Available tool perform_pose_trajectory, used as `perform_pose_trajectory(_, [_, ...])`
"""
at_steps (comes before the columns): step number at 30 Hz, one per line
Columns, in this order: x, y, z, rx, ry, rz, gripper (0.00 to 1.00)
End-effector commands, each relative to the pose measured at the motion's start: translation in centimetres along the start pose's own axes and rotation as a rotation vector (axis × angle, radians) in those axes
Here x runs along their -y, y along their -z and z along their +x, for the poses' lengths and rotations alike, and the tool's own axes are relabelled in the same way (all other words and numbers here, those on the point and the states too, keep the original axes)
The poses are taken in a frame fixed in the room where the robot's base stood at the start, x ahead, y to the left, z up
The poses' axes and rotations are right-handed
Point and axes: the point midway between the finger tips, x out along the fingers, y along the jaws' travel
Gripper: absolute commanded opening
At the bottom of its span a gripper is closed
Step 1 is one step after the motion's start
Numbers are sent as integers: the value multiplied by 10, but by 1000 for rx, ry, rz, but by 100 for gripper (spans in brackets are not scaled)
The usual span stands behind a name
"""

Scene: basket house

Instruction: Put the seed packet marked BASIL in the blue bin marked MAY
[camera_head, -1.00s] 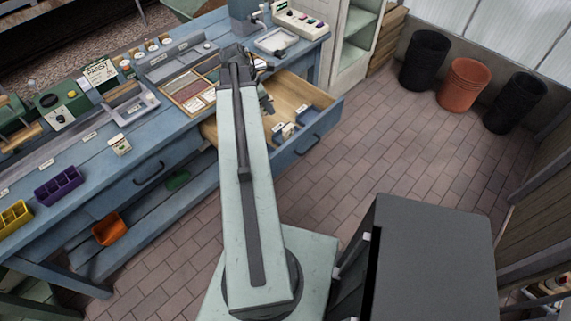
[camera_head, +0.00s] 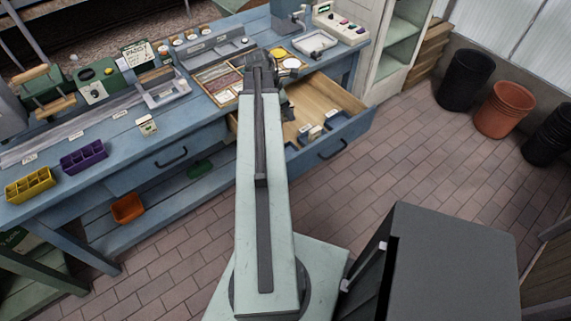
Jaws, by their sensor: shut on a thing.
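My gripper (camera_head: 286,105) hangs at the far end of my outstretched arm, over the left part of the open wooden drawer (camera_head: 340,97). It is mostly hidden by the arm and dark in the shadow. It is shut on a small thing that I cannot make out. A small pale packet (camera_head: 147,126) stands on the blue bench left of the arm; its label is too small to read. I cannot pick out a blue bin marked MAY. A purple bin (camera_head: 83,156) and a yellow bin (camera_head: 30,185) stand on the bench's left front.
The blue bench (camera_head: 205,128) carries a seed tray, a green machine (camera_head: 95,88) and a white tray (camera_head: 315,43). The open drawer holds several small items at its front. An orange bin (camera_head: 128,208) sits on the lower shelf.

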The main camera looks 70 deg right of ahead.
Motion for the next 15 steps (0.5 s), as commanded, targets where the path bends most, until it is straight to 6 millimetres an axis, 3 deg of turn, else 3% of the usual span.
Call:
perform_pose_trajectory(1, [0, 13, 33, 0, 1, 3, 0])
perform_pose_trajectory(7, [0, 42, 102, 0, 7, 13, 0])
perform_pose_trajectory(10, [0, 48, 119, 0, 9, 17, 0])
perform_pose_trajectory(15, [1, 48, 118, 0, 9, 19, 0])
